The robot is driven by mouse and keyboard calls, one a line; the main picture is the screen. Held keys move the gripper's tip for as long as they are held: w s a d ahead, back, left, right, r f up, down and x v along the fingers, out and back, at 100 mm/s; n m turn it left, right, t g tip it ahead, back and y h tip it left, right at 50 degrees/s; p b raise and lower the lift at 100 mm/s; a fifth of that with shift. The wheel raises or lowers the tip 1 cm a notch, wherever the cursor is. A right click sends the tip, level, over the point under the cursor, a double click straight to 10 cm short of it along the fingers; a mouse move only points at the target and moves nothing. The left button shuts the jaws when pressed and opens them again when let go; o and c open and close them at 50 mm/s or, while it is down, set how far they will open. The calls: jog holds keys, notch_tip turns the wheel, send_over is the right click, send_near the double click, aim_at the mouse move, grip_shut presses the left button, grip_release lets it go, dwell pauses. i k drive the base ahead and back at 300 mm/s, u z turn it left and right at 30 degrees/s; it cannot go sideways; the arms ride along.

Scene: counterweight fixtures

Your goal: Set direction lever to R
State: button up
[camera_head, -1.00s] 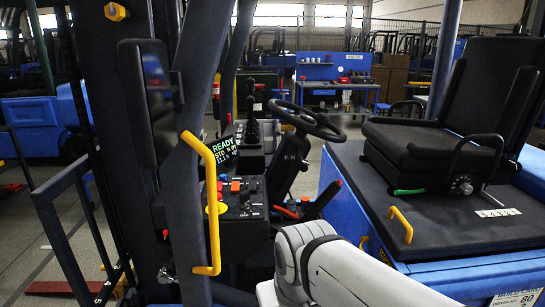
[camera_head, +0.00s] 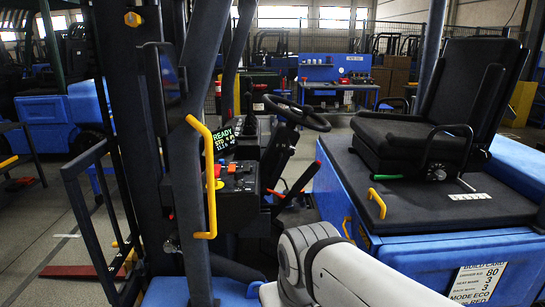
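The forklift's steering wheel (camera_head: 297,113) stands on a dark column in front of the seat. A side console (camera_head: 238,190) left of the column carries small red, orange and yellow controls. A black lever with a red tip (camera_head: 317,164) rises right of the column, and a small orange-ended part (camera_head: 274,192) shows at the column's left. I cannot tell which part is the direction lever, and no R mark is legible. A display (camera_head: 221,142) reads READY in green; its lower lines are too small to read surely. My gripper is out of view; only my pale arm shows at the bottom.
A yellow grab handle (camera_head: 204,178) on a dark post stands before the console. The black seat (camera_head: 430,135) sits on a blue body (camera_head: 415,250) at right, with a small yellow handle (camera_head: 377,203). A mast and blue step frame are at left. A workbench (camera_head: 337,80) stands behind.

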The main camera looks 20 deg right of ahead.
aim_at(291, 149)
jog(key=z, duration=0.4)
jog(key=i, duration=0.95)
jog(key=u, duration=0.25)
